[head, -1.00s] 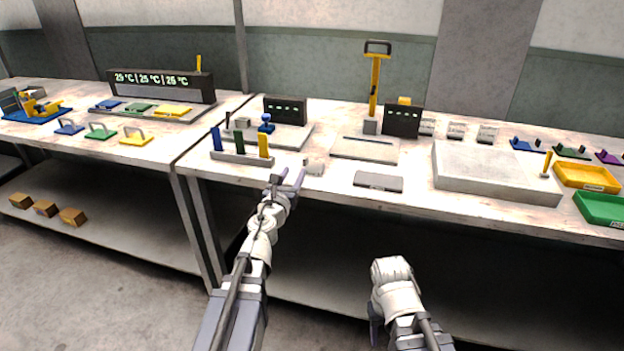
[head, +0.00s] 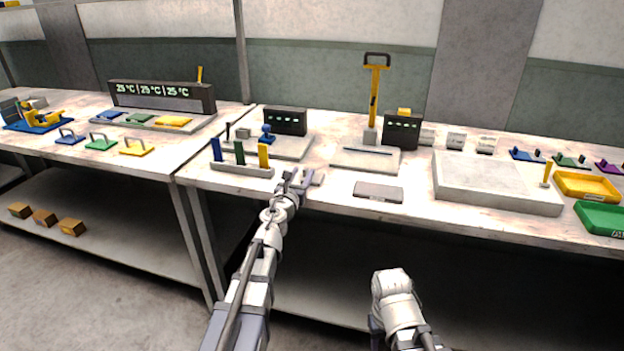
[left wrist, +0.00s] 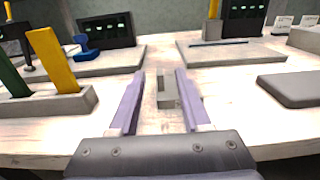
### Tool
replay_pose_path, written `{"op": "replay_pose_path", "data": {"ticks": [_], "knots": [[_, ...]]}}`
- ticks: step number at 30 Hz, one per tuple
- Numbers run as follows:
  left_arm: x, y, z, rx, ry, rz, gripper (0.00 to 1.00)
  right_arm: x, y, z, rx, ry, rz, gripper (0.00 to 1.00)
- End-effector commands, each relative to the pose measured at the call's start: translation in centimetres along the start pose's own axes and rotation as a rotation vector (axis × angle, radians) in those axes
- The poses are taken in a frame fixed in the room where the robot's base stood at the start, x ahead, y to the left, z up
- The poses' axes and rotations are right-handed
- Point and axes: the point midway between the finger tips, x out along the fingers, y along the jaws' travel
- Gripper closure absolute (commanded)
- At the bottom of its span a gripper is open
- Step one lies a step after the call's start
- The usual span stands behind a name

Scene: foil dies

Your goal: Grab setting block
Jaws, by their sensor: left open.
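The setting block appears to be the small grey notched block (left wrist: 166,92) on the table top. In the left wrist view it stands between the two purple fingers of my left gripper (left wrist: 160,78), with gaps on both sides. In the head view the block (head: 315,178) shows just right of my left gripper (head: 296,180), partly hidden by it. The left gripper is open and holds nothing. My right arm's end (head: 390,290) hangs low in front of the table; its fingers are mostly hidden.
A grey rack (head: 242,170) with blue, green and yellow bars stands left of my left gripper. Behind are a plate with a blue-handled piece (head: 266,133) and a flat plate (head: 366,160). A dark grey slab (head: 378,191) lies to the right, near the front edge.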

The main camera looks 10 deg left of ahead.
Motion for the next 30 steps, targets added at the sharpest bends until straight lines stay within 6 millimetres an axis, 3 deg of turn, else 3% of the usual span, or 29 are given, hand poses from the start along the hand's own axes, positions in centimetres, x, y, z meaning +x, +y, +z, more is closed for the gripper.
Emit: {"op": "replay_pose_path", "data": {"ticks": [2, 9, 21, 30], "knots": [[1.11, 0.03, 0.01, 0.000, 0.000, 0.000, 0.53, 0.00, 0.00, 0.00, 0.000, 0.000, 0.000, 0.50], [1.07, -0.01, 0.01, 0.000, 0.000, 0.001, 0.54, 0.00, 0.00, 0.00, 0.000, 0.000, 0.000, 0.50], [1.05, 0.00, 0.01, 0.000, 0.000, 0.001, 0.99, 0.00, 0.00, 0.00, 0.000, 0.000, 0.000, 0.50], [1.06, 0.00, 0.01, 0.000, 0.000, 0.001, 1.00, 0.00, 0.00, 0.00, 0.000, 0.000, 0.000, 0.50]]}}
